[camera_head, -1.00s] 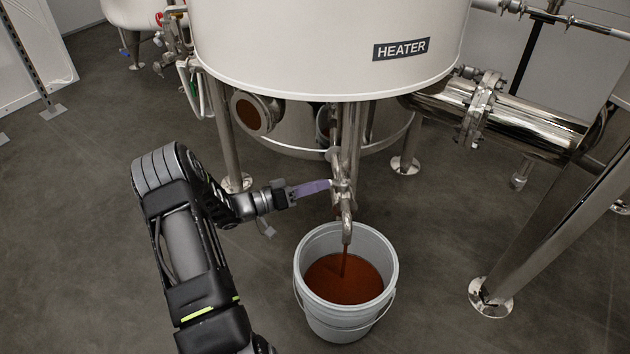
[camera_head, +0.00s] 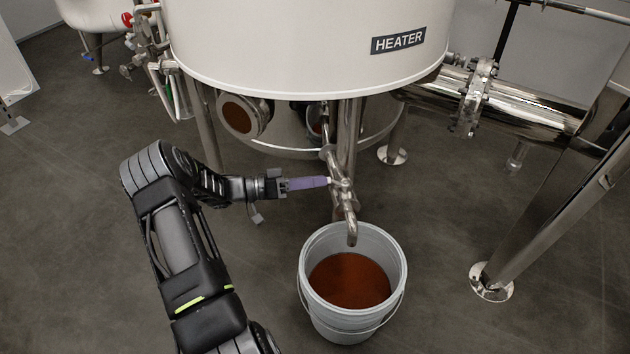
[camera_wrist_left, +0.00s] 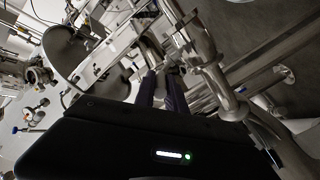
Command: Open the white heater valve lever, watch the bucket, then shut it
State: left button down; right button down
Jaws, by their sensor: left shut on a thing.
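The white heater tank (camera_head: 315,50) carries a HEATER label and has a steel drain valve (camera_head: 342,187) below it. My left gripper (camera_head: 324,182) reaches in from the left, its purple-grey fingers shut on the valve lever, which they mostly hide. In the left wrist view my gripper fingers (camera_wrist_left: 163,80) point at steel pipework; the lever is hard to make out there. A light grey bucket (camera_head: 308,285) stands upright under the curved spout (camera_head: 351,230). It holds red-brown liquid (camera_head: 350,282). No stream shows between spout and bucket. My right gripper is out of view.
A thick steel pipe (camera_head: 530,112) with a flange runs off to the right. Steel legs (camera_head: 206,130) and a slanted post (camera_head: 550,220) stand around the tank. A round port (camera_head: 238,115) shows at the tank's lower left. Dark floor is clear around the bucket.

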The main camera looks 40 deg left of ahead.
pick_arm(q)
jog(key=c, duration=1.4)
grip_release()
jog(key=shift+p+v, duration=0.75)
jog(key=shift+v, duration=3.15)
jog(key=shift+w, duration=0.1)
